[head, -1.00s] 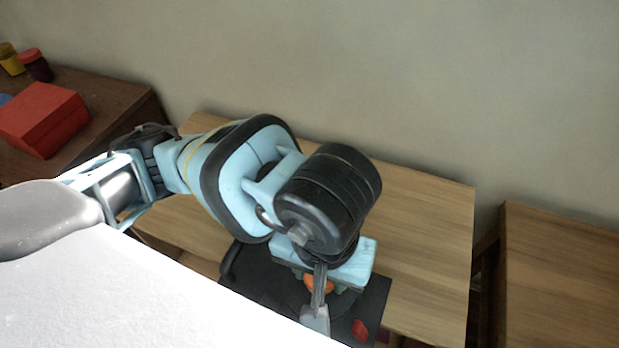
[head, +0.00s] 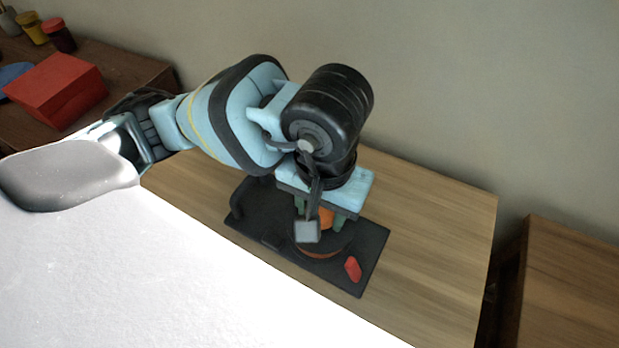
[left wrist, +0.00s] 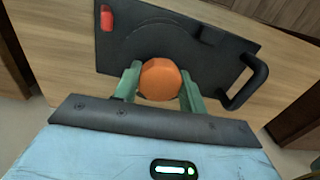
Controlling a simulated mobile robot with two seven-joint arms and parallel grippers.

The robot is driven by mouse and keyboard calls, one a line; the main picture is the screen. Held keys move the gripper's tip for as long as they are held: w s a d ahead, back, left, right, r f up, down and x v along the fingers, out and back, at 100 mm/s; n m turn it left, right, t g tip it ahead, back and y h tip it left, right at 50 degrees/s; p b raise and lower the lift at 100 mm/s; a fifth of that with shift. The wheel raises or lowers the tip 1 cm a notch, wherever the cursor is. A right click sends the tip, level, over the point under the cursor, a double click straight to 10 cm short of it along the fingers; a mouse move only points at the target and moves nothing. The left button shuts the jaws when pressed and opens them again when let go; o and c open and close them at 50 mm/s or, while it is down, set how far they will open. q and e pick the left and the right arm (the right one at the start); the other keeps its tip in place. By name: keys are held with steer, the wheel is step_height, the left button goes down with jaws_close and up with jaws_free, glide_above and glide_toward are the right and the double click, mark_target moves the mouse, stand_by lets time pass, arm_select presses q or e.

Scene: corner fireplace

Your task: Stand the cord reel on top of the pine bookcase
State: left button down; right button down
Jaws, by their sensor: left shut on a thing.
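The cord reel (head: 371,243) is a flat black panel with a loop handle, a red piece and an orange knob. My left gripper (head: 320,217) points down, its green fingers shut on the orange knob (left wrist: 160,79). In the left wrist view the fingers stand on both sides of the knob, and the black panel (left wrist: 225,62) spreads out beyond it. The panel is over a light wood top (head: 430,225), which looks like the pine bookcase. I cannot tell whether it touches the wood. My right gripper is not in view.
A darker wooden top on the left holds a red box (head: 55,88) and several small jars. Another wooden piece (head: 575,285) stands at the right across a dark gap. A plain wall runs behind. The wood right of the reel is clear.

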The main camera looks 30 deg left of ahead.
arm_select(q)
steer(key=w+a, duration=0.4)
steer(key=w, duration=0.1)
steer(key=shift+a+f, duration=0.2)
steer(key=shift+f, duration=0.1)
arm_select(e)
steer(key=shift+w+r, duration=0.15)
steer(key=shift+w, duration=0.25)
arm_select(q)
steer(key=shift+w+a, duration=0.4)
steer(key=shift+w, duration=0.05)
steer(key=shift+f+p, duration=0.3)
steer(key=shift+f, duration=1.5)
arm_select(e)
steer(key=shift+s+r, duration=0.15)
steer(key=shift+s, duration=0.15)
arm_select(q)
steer(key=shift+f, duration=0.2)
steer(key=c, duration=1.1)
jaws_free()
steer(key=o, duration=0.3)
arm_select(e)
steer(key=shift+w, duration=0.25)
